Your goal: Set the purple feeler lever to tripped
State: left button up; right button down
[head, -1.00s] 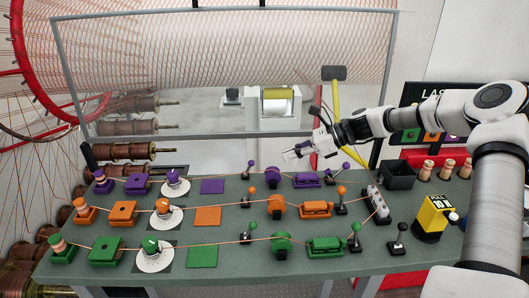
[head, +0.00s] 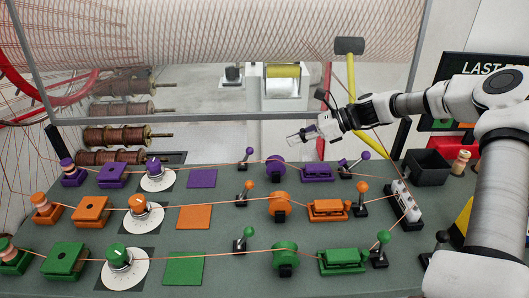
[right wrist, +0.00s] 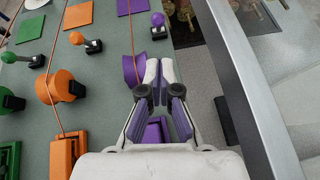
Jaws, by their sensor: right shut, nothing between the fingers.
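Two levers with purple ball knobs stand in the purple row; I cannot tell from their looks which is the feeler. One purple lever (head: 249,152) is left of the purple wheel (head: 275,165), its knob leaning slightly right. It also shows in the right wrist view (right wrist: 157,20), beyond my fingertips. The other purple lever (head: 364,156) is right of the purple clamp block (head: 317,173), leaning right. My right gripper (head: 294,139) is shut and empty above the back edge, near the purple wheel. In the wrist view its fingertips (right wrist: 162,70) appear beside the wheel (right wrist: 133,68). My left gripper is out of view.
Orange levers (head: 249,187) and green levers (head: 249,232) stand in the nearer rows. Copper wires run along each row. A black bin (head: 428,165) and a white guide block (head: 405,201) are at right.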

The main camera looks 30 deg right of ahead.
jog(key=b, duration=0.2)
send_near(246, 157)
jog(key=x, duration=0.4)
jog(key=shift+w+d+f, duration=0.1)
jog(key=shift+w+f, duration=0.1)
jog(key=shift+f, duration=0.2)
